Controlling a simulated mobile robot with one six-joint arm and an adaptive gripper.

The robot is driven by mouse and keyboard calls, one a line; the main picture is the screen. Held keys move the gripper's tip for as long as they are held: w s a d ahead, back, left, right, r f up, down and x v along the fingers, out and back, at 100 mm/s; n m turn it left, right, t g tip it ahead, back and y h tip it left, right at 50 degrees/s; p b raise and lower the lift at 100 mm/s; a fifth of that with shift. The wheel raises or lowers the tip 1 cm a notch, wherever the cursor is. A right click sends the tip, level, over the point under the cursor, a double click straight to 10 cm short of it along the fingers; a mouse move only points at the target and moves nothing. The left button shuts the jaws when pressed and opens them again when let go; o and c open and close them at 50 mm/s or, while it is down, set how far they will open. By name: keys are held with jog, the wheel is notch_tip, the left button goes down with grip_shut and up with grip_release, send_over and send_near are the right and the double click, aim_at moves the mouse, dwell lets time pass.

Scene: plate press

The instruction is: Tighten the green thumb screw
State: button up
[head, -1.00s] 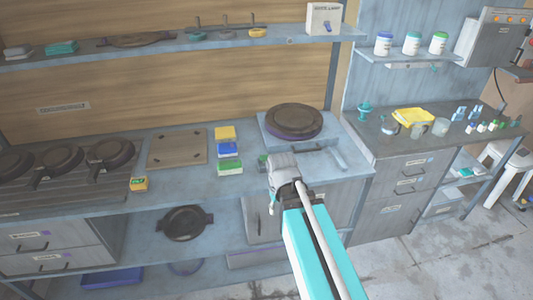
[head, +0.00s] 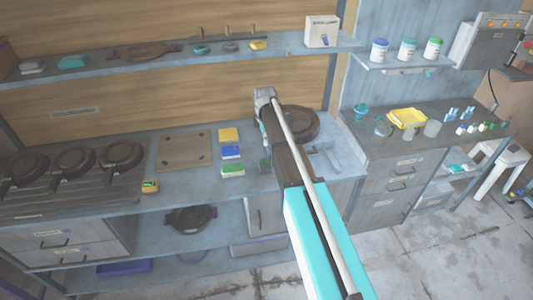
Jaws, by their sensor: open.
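I cannot make out a green thumb screw. A round dark plate (head: 302,122) lies on the back right of the main bench, partly hidden by my arm. A small dark green object (head: 265,166) stands on the bench just left of my arm, too small to identify. My arm reaches up across the bench, its grey end joint in front of the back wall, left of the round plate.
Yellow (head: 228,134), blue (head: 231,152) and green (head: 232,170) blocks stand left of my arm. A flat board (head: 184,150) and several dark pans (head: 75,160) lie further left. A shelf (head: 180,63) crosses above. A side bench (head: 400,148) holds a yellow tray (head: 408,118).

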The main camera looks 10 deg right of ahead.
aim_at(265, 159)
jog(key=shift+w+r+n, duration=0.35)
jog(key=shift+w+n, duration=0.05)
jog(key=shift+w, duration=0.3)
jog(key=shift+f, duration=0.1)
notch_tip(265, 159, down, 14)
jog(key=b, duration=1.3)
jog(key=shift+r+b, duration=0.2)
jog(key=shift+b, duration=0.1)
grip_shut()
jog(key=shift+d, duration=0.35)
jog(key=shift+a, duration=0.3)
